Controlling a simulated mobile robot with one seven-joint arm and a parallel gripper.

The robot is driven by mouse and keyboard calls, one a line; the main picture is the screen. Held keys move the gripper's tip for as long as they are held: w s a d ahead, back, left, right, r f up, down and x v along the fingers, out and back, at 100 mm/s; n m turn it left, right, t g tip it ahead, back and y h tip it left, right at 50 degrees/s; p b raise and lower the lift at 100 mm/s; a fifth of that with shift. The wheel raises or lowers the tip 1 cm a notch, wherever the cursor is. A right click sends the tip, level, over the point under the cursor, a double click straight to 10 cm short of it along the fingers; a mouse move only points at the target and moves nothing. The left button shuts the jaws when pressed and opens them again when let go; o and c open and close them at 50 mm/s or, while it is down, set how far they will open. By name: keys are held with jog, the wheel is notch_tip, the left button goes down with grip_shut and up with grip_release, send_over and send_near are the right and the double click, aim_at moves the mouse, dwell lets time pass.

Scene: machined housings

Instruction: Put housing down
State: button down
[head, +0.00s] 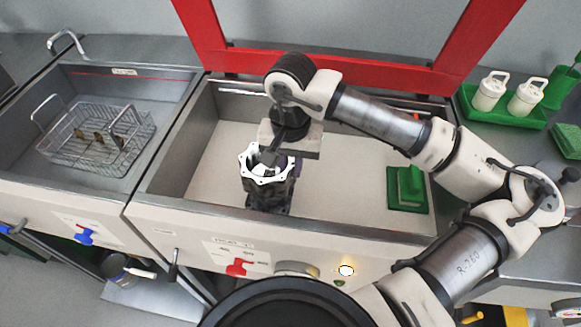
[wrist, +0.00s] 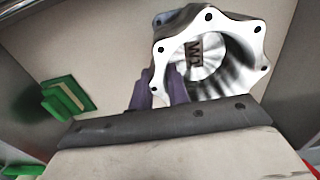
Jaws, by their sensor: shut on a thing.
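The housing (head: 267,166) is a machined metal part with a pale, lobed top flange with bolt holes and a darker body. It is upright in the middle basin, near the front wall. It also shows in the wrist view (wrist: 252,40), where I look into its bore and see dark lettering inside. My gripper (wrist: 165,88) has purple fingers shut on the housing's wall at the flange, one finger inside the bore and one outside. In the head view my gripper (head: 282,160) is partly hidden behind the housing. Whether the housing's base touches the basin floor I cannot tell.
The middle basin (head: 340,180) has a bare pale floor, with a green block with a handle (head: 408,188) at its right. A wire basket (head: 95,138) sits in the left basin. White bottles (head: 490,91) stand in a green tray at right. A red frame (head: 330,68) rises behind.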

jog(key=shift+f, duration=1.05)
jog(key=c, duration=1.3)
grip_release()
jog(key=shift+c, duration=0.2)
notch_tip(320, 180, up, 12)
jog(key=shift+r+b, duration=0.15)
jog(key=shift+b, duration=0.65)
